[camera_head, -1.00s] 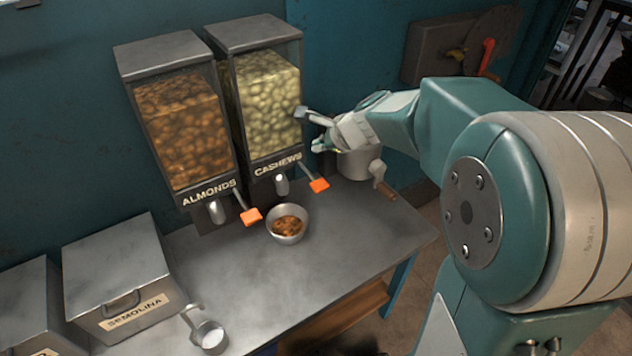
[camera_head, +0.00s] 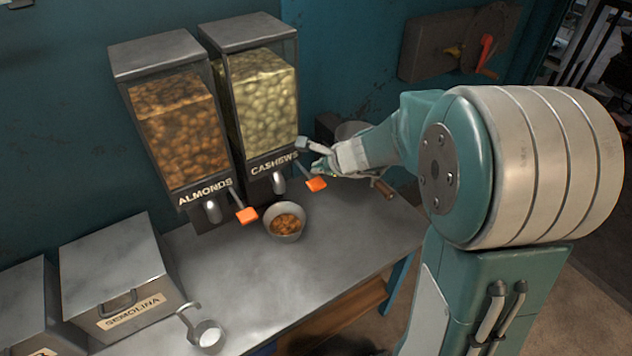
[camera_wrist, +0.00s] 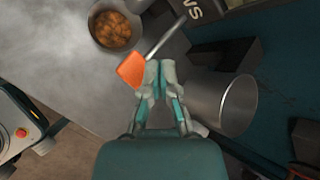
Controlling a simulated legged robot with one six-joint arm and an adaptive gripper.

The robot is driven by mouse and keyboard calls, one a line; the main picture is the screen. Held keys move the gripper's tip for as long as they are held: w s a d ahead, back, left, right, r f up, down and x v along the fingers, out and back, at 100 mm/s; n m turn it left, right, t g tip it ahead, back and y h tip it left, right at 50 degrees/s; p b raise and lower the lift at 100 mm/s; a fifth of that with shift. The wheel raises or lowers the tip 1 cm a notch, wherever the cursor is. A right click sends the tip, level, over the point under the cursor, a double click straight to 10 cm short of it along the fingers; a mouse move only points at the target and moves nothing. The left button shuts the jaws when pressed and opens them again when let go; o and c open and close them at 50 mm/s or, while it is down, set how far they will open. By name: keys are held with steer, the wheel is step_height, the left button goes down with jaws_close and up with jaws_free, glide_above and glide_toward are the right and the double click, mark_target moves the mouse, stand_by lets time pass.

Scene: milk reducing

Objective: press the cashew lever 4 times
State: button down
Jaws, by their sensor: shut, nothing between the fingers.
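The cashew dispenser (camera_head: 262,103) is a clear-fronted metal bin on the wall, labelled CASHEWS. Its lever ends in an orange paddle (camera_head: 316,184), which also shows in the wrist view (camera_wrist: 131,70). My gripper (camera_head: 310,158) is shut and empty, just above and behind the paddle in the head view. In the wrist view my fingertips (camera_wrist: 160,68) are just right of the paddle; whether they touch it I cannot tell. A small metal bowl (camera_head: 271,228) with brown nuts stands on the table below the dispensers; it also shows in the wrist view (camera_wrist: 93,35).
The almond dispenser (camera_head: 175,125) with its own orange lever (camera_head: 246,215) is on the left. A metal pot (camera_wrist: 222,102) stands close beside my gripper. The front of the table (camera_head: 270,285) is clear.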

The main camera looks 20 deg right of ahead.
mark_target(318, 183)
steer(key=shift+a+f, duration=0.1)
steer(key=shift+f, duration=0.8)
stand_by(0.8)
steer(key=shift+f, duration=0.3)
steer(key=shift+s+f, duration=0.1)
steer(key=shift+f, duration=1.2)
stand_by(1.4)
steer(key=shift+r, duration=1.75)
steer(key=shift+r, duration=2.5)
